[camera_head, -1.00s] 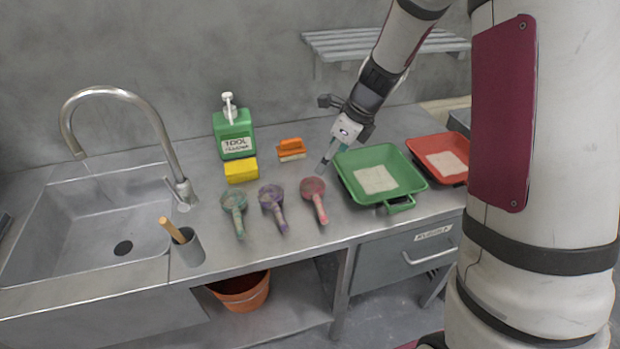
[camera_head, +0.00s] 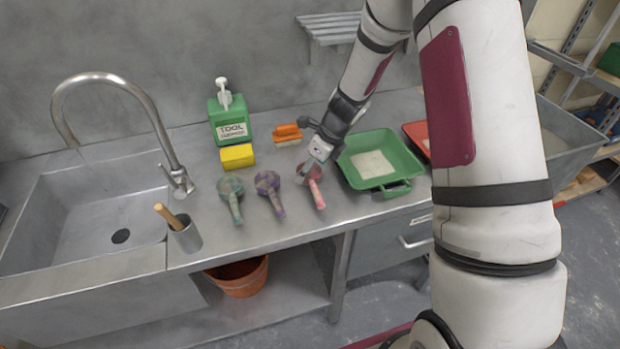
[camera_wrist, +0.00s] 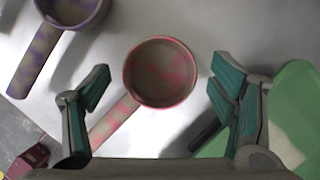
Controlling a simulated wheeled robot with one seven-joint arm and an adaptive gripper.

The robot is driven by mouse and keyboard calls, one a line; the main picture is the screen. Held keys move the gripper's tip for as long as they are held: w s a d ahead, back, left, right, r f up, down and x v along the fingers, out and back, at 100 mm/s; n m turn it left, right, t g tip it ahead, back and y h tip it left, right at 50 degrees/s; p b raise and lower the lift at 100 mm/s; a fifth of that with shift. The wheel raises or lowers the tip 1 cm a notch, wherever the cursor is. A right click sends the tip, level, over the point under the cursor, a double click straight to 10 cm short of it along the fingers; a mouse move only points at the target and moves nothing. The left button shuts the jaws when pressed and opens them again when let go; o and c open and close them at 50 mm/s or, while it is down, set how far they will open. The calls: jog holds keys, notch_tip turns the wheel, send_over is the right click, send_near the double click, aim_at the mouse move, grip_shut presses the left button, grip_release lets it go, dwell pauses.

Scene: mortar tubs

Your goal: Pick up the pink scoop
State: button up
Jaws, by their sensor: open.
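The pink scoop (camera_head: 315,188) lies on the steel worktop, at the right end of a row of three scoops. Its handle points toward the front edge, and my gripper (camera_head: 305,175) partly hides its bowl in the head view. In the wrist view the scoop's round bowl (camera_wrist: 160,72) lies between and a little beyond the two open fingers, with its handle running down toward the left finger. My gripper (camera_wrist: 162,105) is open and empty above the scoop. I cannot tell the exact height of the fingertips over it.
A purple scoop (camera_head: 269,190) and a green scoop (camera_head: 231,195) lie to the left. A green tub (camera_head: 408,160) stands close on the right. Behind are an orange brush (camera_head: 287,134), a yellow sponge (camera_head: 237,157) and a green bottle (camera_head: 230,118). A sink (camera_head: 70,235) is at far left.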

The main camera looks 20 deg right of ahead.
jog(key=shift+x, duration=1.15)
jog(key=c, duration=1.3)
jog(key=shift+r, duration=0.15)
